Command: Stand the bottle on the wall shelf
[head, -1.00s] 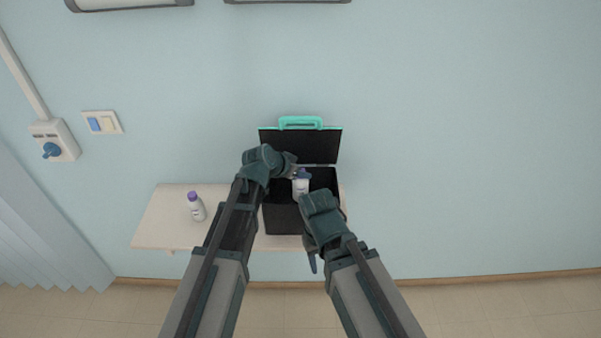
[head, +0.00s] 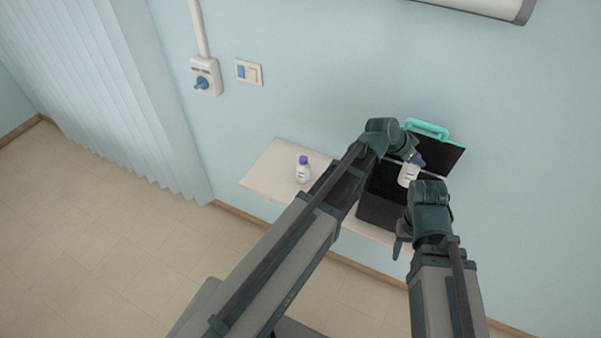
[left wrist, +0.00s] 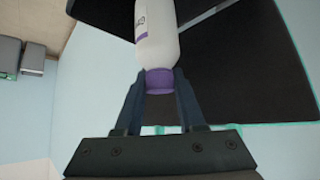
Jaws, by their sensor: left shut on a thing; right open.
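A white bottle (head: 408,175) hangs from my left gripper (head: 418,160) over the open black case, in the head view. In the left wrist view the gripper's fingers (left wrist: 160,88) are shut around the purple cap (left wrist: 159,80), and the white body (left wrist: 156,35) extends away from them. The wall shelf (head: 268,172) is pale and fixed to the blue wall. My right gripper (head: 400,245) is open, low in front of the case; its fingers are mostly hidden by its own wrist.
A second white bottle (head: 302,174) with a purple cap stands upright on the shelf's left part. The black case (head: 378,210), its green-handled lid (head: 440,152) raised, occupies the right part. Bare shelf lies left of that bottle. A socket (head: 205,78) and switch (head: 249,72) are above.

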